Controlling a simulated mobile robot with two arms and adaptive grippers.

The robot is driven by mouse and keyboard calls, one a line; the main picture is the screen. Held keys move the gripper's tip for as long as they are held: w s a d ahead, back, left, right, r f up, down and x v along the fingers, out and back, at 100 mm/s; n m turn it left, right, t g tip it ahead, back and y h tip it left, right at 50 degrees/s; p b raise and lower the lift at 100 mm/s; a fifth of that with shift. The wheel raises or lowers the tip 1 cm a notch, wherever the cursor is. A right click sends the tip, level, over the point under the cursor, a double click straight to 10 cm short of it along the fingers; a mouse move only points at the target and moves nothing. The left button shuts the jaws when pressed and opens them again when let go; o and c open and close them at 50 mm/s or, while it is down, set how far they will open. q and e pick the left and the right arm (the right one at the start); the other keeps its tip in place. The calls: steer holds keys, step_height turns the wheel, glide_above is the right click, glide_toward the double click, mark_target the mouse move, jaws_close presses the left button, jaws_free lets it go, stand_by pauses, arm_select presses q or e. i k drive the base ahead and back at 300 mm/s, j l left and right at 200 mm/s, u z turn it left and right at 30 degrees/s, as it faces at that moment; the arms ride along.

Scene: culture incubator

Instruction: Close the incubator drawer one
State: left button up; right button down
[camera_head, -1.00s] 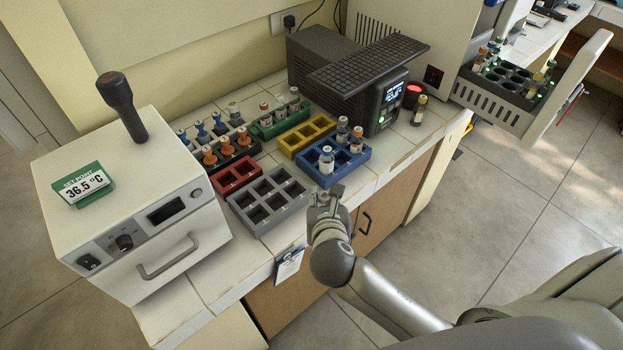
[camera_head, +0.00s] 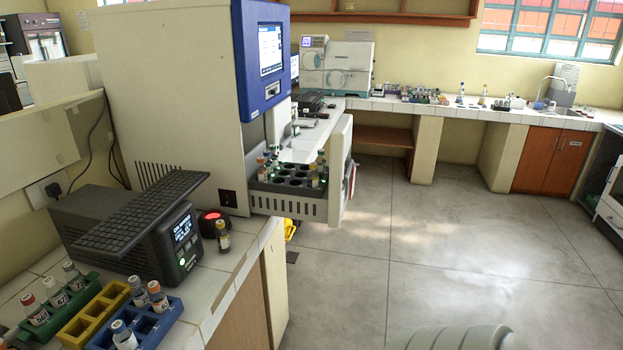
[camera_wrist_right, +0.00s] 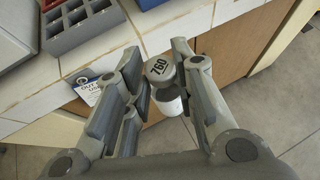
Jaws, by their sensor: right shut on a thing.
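The incubator (camera_head: 180,95) is a large white cabinet with a blue front panel (camera_head: 262,60) and a lit screen. A drawer (camera_head: 290,207) with slotted sides stands pulled out from its lower part; its white front (camera_head: 340,165) is at the right end. The drawer holds a dark rack with round wells and several vials at both ends. I cannot read a number on the drawer. In the right wrist view my right gripper (camera_wrist_right: 160,62) is shut on a vial (camera_wrist_right: 168,103) with a grey cap marked 760, near the counter's front edge. My left gripper is not in view.
A black device with a keyboard (camera_head: 133,215) stands on the near counter. A vial (camera_head: 222,238) stands beside a red-lit round device (camera_head: 211,222). Green (camera_head: 68,306), yellow (camera_head: 93,318) and blue (camera_head: 165,325) racks are nearer. The floor right of the drawer is clear.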

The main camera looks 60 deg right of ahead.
mark_target(301, 183)
steer(key=k+l, duration=0.1)
steer(key=l, duration=1.45)
steer(key=k+l, duration=0.15)
steer(key=l, duration=0.65)
